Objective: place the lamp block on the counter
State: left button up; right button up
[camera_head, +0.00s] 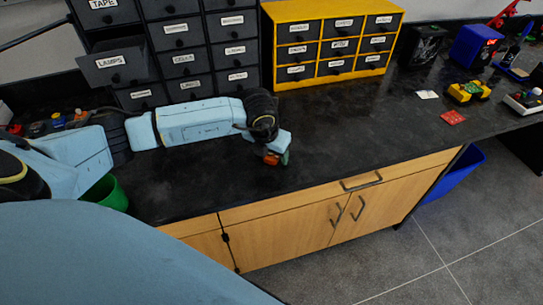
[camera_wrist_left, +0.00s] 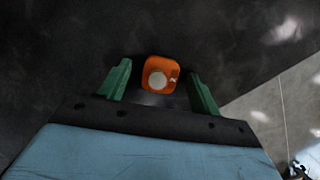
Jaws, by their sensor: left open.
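The lamp block (camera_wrist_left: 161,74) is orange with a round white spot on its top. In the left wrist view it lies between the two green fingers of my left gripper (camera_wrist_left: 160,88), with a gap on each side. In the head view my left gripper (camera_head: 277,158) points down at the black counter (camera_head: 340,130) near its front edge. A small orange part of the lamp block (camera_head: 270,160) shows at the fingertips. The block appears to be on the counter; its underside is hidden. My right gripper is not in view.
The black drawer labelled LAMPS (camera_head: 117,68) is pulled out from the dark cabinet (camera_head: 187,65). A yellow drawer unit (camera_head: 332,45) stands at the back. A red piece (camera_head: 453,118) and a yellow block (camera_head: 469,92) lie right. Counter between is clear.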

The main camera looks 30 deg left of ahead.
pick_arm(q)
jog(key=shift+r, duration=0.1)
jog(key=c, duration=1.1)
